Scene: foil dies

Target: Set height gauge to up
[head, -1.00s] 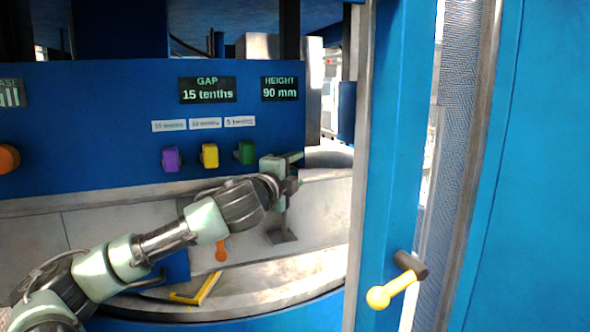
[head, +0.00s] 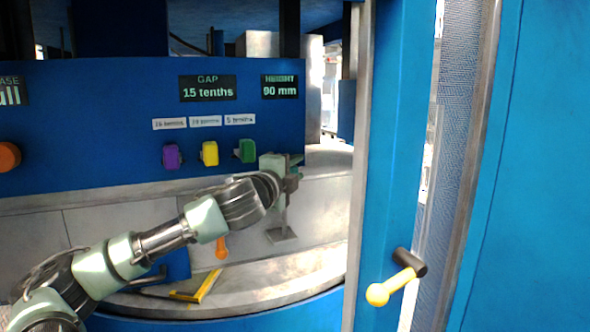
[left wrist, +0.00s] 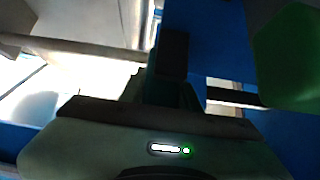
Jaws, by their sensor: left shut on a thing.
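The height gauge shows in the head view as a thin upright post on a small flat foot (head: 282,235), on the pale ledge below the blue panel. My left gripper (head: 290,178) is at the top of this post, right of and just below the green button. It is shut, apparently on the post's top, which the jaws mostly hide. In the left wrist view a dark upright piece (left wrist: 170,62) stands between the jaws. The HEIGHT display (head: 280,87) reads 90 mm. My right gripper is not in view.
Purple (head: 172,156), yellow (head: 209,154) and green (head: 246,150) buttons sit on the panel under the GAP display (head: 207,89), which reads 15 tenths. An orange-tipped lever (head: 221,247) is below my arm. A blue door frame with a yellow-knobbed handle (head: 379,294) stands at right.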

